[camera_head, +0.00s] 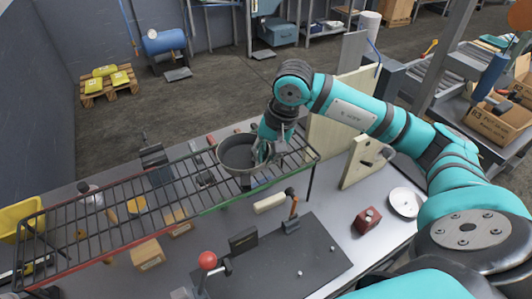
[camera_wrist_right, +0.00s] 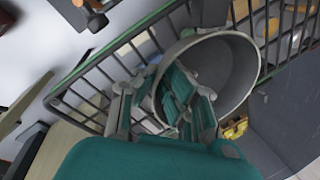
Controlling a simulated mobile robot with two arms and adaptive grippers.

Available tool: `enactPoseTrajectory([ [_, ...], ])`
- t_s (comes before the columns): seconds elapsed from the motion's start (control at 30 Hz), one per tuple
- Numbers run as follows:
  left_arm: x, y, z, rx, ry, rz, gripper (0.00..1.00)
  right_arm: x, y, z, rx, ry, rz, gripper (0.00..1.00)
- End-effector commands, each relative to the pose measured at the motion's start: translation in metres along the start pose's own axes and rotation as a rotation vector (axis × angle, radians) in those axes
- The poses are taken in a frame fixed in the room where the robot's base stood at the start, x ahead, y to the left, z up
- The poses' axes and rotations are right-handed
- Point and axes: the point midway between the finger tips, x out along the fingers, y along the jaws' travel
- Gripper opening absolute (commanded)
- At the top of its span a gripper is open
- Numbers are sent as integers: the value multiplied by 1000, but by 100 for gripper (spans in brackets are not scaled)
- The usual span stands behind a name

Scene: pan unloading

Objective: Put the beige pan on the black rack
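The beige pan (camera_head: 236,150) is a round, deep, grey-beige vessel at the right part of the black wire rack (camera_head: 110,213), its opening facing up. I cannot tell whether its base rests on the wires or is just above them. My right gripper (camera_head: 264,152) is at the pan's right wall. In the right wrist view the pan (camera_wrist_right: 232,62) fills the upper middle, and my right gripper (camera_wrist_right: 160,98) straddles its rim, one finger inside and one outside. Whether the fingers press on the wall is unclear. My left gripper is out of view.
The rack has red and green front edge sections. Under it lie small boxes (camera_head: 147,254) and bottles. A dark mat (camera_head: 285,262), a red block (camera_head: 367,220), a white plate (camera_head: 405,202) and a red-knobbed lever (camera_head: 208,261) are in front. The rack's left part is clear on top.

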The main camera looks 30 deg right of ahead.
Motion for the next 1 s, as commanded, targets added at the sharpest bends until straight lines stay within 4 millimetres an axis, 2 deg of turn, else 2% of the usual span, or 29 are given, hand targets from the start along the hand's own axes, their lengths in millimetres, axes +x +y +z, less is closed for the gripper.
enactPoseTrajectory([
  [0.1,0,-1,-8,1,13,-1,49,0,0,0,0,1,-2,0],
  [0.23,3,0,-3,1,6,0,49,2,0,0,0,1,-2,0],
  [0.3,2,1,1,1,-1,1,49,1,0,0,1,1,0,13],
  [0.43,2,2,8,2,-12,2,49,1,0,0,1,1,0,29],
  [0.77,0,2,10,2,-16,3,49,-2,0,0,1,1,-1,29],
  [0.87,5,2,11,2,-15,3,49,-11,-1,-1,1,5,-4,29],
  [1.0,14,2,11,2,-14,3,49,-37,-1,-2,0,7,-5,29],
])
